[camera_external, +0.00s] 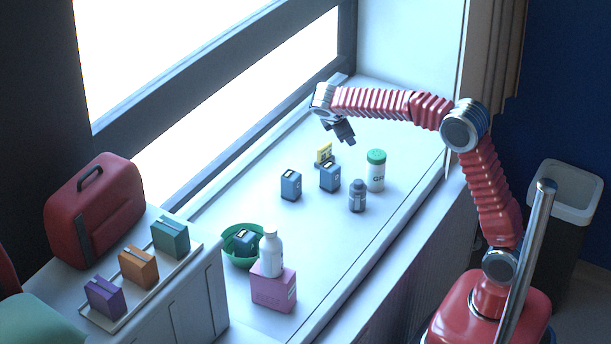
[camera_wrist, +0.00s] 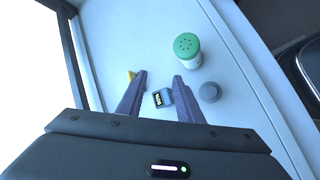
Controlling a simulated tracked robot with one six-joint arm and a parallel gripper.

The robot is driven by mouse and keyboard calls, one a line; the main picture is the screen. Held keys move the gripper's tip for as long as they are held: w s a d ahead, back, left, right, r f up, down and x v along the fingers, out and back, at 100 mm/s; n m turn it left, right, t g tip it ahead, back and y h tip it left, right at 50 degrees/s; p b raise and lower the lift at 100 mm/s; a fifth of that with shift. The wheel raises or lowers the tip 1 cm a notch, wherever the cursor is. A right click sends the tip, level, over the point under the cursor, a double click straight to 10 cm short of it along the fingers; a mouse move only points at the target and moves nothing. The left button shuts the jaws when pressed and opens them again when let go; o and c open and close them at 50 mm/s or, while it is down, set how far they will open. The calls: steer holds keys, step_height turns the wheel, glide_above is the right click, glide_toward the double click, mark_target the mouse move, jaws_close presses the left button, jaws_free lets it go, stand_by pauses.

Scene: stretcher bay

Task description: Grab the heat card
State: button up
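A small yellow card-like item (camera_external: 324,152) with dark markings, likely the heat card, stands on the white counter. It is just behind a blue-grey box (camera_external: 330,178). In the wrist view only a bit of yellow (camera_wrist: 130,76) shows, beside the tip of the left finger. My gripper (camera_external: 345,137) is above the counter, up and slightly right of the yellow item, and touches nothing. In the wrist view my gripper (camera_wrist: 162,82) has its fingers wide apart and empty. The blue box (camera_wrist: 162,98) appears between them, lower down on the counter.
A green-capped white jar (camera_external: 376,172) and a grey bottle (camera_external: 357,196) stand right of the box. Another blue box (camera_external: 291,186) is left. A green bowl (camera_external: 232,259), pink box (camera_external: 273,291) and white bottle (camera_external: 271,252) are nearer. The counter's far end is clear.

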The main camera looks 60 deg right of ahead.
mark_target(320, 149)
steer(key=w+d+f+n+g+h, duration=0.1)
steer(key=w+d+f+n, duration=0.1)
steer(key=w+f, duration=0.2)
steer(key=w+d+f+n+h, duration=0.2)
steer(key=w+d+f, duration=0.1)
steer(key=w+f, duration=0.2)
steer(key=w+d+f+n+g+h, duration=0.1)
steer(key=w+d+f+h, duration=0.1)
steer(key=f, duration=0.4)
steer(key=shift+w+d+f+n+g, duration=0.2)
steer(key=shift+w+d, duration=0.15)
steer(key=shift+w, duration=0.35)
steer(key=shift+w+d+f+n+g, duration=0.1)
steer(key=shift+w+d+f+n, duration=0.2)
steer(key=shift+w, duration=0.35)
steer(key=shift+w+d+f+h, duration=0.15)
steer(key=shift+d+f+h, duration=0.1)
steer(key=shift+f+h, duration=0.25)
steer(key=shift+x, duration=1.15)
steer(key=shift+x, duration=2.6)
steer(key=shift+f, duration=0.1)
